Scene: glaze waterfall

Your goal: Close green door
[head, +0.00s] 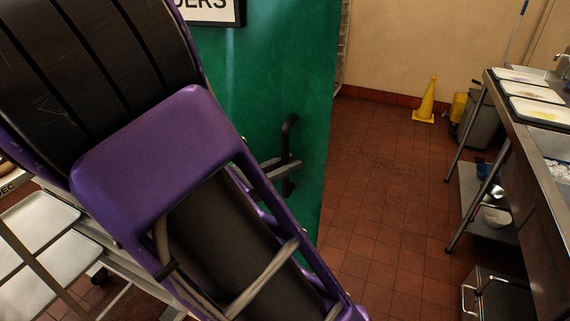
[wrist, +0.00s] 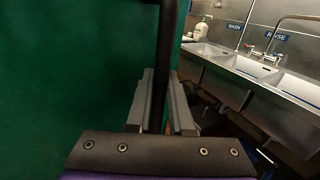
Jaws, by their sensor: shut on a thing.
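The green door (head: 255,100) stands open at the middle of the head view, with its free edge toward the open floor on the right. A dark vertical handle (head: 289,130) is mounted near that edge. My gripper (head: 292,164) is at the handle, with its fingers shut around it. In the wrist view the green door (wrist: 70,80) fills the left side. The black handle (wrist: 167,40) runs down between the two grey fingers of my gripper (wrist: 160,105). My own arm hides much of the door's left part in the head view.
A yellow cone (head: 427,100) stands by the far wall. A steel counter with trays (head: 536,90) lines the right side. A rack with metal trays (head: 40,222) is at the left. The red tile floor (head: 370,190) right of the door is clear. The wrist view shows sinks (wrist: 240,66).

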